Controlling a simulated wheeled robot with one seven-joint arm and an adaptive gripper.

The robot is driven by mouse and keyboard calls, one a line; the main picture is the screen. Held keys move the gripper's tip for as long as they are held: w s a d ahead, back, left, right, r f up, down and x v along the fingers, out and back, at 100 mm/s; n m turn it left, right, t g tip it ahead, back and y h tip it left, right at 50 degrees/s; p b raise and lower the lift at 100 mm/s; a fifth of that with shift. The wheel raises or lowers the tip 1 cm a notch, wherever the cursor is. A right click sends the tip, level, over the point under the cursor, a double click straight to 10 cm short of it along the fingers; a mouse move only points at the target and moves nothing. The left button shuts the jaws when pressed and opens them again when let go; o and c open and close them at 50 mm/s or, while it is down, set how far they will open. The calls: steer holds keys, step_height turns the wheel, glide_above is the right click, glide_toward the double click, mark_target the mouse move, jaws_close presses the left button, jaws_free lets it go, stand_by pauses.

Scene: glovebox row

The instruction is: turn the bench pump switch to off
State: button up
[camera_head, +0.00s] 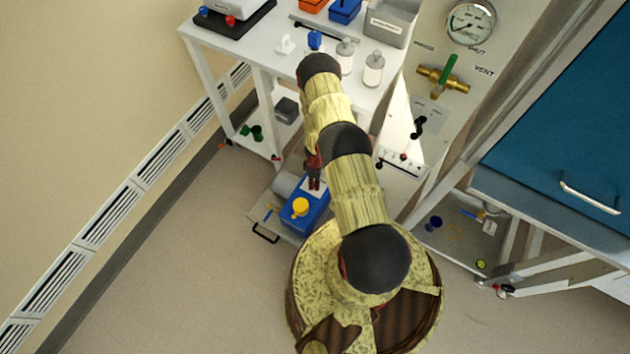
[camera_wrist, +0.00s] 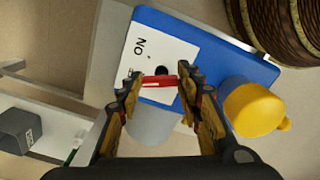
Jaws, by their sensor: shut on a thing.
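The bench pump is a blue box (camera_head: 311,217) on a low tray, with a yellow cap (camera_head: 300,206) and a grey cylinder beside it. In the wrist view the blue pump body (camera_wrist: 225,52) carries a white label plate (camera_wrist: 170,42) reading "ON"; a second marking is mostly hidden by a finger. A red switch bar (camera_wrist: 160,80) lies crosswise between the fingers, beside a dark round spot on the plate. My gripper (camera_wrist: 160,87) is shut on this bar, one finger at each end. It also shows in the head view (camera_head: 314,181), above the pump. I cannot tell which marking the switch points to.
A white bench (camera_head: 265,55) with bottles and bins stands behind the pump. A panel with a gauge (camera_head: 471,23) and green-handled valve (camera_head: 448,72) is to the right, beside a blue glovebox front (camera_head: 570,110). Open floor (camera_head: 190,240) lies to the left.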

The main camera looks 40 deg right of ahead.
steer(key=shift+n, duration=0.6)
steer(key=o, duration=1.2)
steer(key=shift+c, duration=0.2)
